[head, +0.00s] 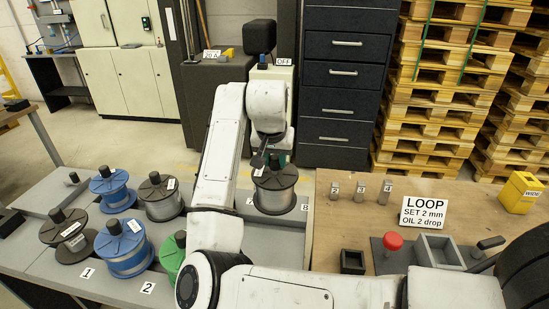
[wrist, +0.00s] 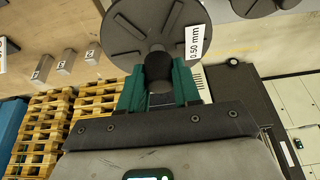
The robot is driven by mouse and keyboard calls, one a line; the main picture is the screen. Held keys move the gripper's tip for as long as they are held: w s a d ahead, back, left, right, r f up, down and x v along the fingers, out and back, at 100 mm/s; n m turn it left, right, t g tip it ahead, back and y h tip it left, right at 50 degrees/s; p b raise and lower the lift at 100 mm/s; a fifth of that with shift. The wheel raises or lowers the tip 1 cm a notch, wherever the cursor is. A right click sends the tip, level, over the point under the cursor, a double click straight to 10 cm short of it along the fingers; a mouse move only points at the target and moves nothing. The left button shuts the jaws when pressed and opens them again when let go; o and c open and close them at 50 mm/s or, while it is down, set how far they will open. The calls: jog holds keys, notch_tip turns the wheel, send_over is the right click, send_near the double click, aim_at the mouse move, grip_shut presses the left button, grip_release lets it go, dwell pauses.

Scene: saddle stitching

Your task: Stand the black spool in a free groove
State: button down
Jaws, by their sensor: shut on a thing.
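My gripper (wrist: 158,85) is shut on the dark knob (wrist: 158,66) of a black spool. The spool's dark flange (wrist: 150,28) carries a "0.50 mm" label in the wrist view. In the head view this black spool (head: 275,192), wound with grey wire, is upright below my gripper at the right end of the grey rack (head: 285,240), near label 8. Whether its lower flange rests in a groove or hangs just above is unclear.
Other spools stand at left: two blue (head: 114,190) (head: 126,250), a dark one with grey wire (head: 161,198), a dark one (head: 68,236) and a partly hidden green one (head: 174,254). My arm hides the rack's middle. A wooden bench (head: 330,220) with a red button (head: 393,241) is at right.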

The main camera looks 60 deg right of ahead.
aim_at(274, 174)
jog(key=shift+r+p, duration=0.35)
jog(key=shift+f+b, duration=1.45)
jog(key=shift+f, duration=1.55)
jog(key=shift+p, duration=1)
jog(key=shift+f+b, duration=1)
jog(key=shift+f, duration=1.25)
dwell(0.6)
jog(key=c, duration=0.7)
grip_release()
jog(key=shift+s+f, duration=0.1)
